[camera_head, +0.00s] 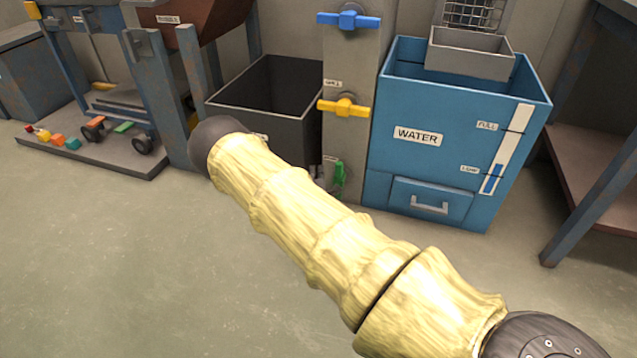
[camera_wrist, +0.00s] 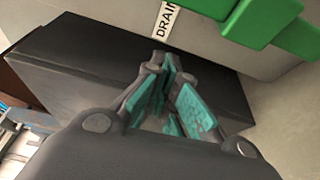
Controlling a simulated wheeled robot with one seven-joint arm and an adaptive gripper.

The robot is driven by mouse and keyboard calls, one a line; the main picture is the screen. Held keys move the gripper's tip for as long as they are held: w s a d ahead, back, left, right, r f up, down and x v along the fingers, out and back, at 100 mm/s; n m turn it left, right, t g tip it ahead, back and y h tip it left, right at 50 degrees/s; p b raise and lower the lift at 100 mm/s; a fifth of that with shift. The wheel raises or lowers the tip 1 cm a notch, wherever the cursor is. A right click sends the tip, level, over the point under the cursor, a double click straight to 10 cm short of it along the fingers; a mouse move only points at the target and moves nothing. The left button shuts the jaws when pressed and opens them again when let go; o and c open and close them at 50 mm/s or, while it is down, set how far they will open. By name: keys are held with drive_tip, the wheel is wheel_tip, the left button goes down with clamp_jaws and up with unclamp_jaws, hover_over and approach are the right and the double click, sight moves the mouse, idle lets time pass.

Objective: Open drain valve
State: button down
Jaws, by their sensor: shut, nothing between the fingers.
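The green drain valve handle (camera_head: 339,178) is low on the grey post, partly hidden behind my arm in the head view. It looks upright there. In the wrist view the green handle (camera_wrist: 262,20) fills the upper right, cut off by the picture's edge. The DRAIN label (camera_wrist: 166,18) is on the post left of it. My gripper (camera_wrist: 166,68), with teal finger pads, is shut and empty. Its tips point toward the post below the label, left of and apart from the handle in the picture. In the head view my gripper is mostly hidden by my yellow-sleeved arm.
A yellow valve (camera_head: 343,107) and a blue valve (camera_head: 348,19) sit higher on the post. The blue WATER tank (camera_head: 402,175) stands right of it. A dark open bin (camera_head: 230,112) stands left, and also shows behind my gripper in the wrist view (camera_wrist: 70,55). The front floor is clear.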

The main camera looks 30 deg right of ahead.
sight(339, 181)
drive_tip(key=shift+s+d+r+b, duration=0.1)
drive_tip(key=shift+s+d+b, duration=0.85)
drive_tip(key=shift+s+d, duration=0.5)
